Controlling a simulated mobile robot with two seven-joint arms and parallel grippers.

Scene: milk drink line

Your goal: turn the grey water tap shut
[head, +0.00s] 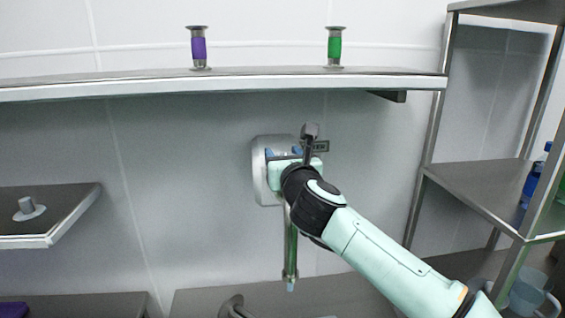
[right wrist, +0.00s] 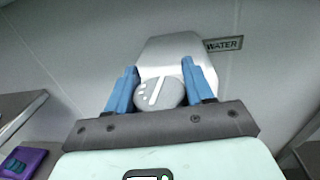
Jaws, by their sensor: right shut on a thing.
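The grey water tap's round knob (right wrist: 160,92) shows in the right wrist view between the two blue fingers of my right gripper (right wrist: 161,88). The gripper is shut on it. A pale mark crosses the knob's face at a slant. Behind it is a light metal plate (right wrist: 178,52) on the wall, with a WATER label (right wrist: 223,44) at its right. In the head view my right gripper (head: 283,154) is in front of the plate (head: 260,185), and my wrist hides most of the knob. My left gripper is in neither view.
A shelf (head: 250,81) runs above the tap, bearing a purple-banded piece (head: 198,48) and a green-banded piece (head: 334,48). A metal rack (head: 470,185) stands at right, a small shelf (head: 70,222) at left.

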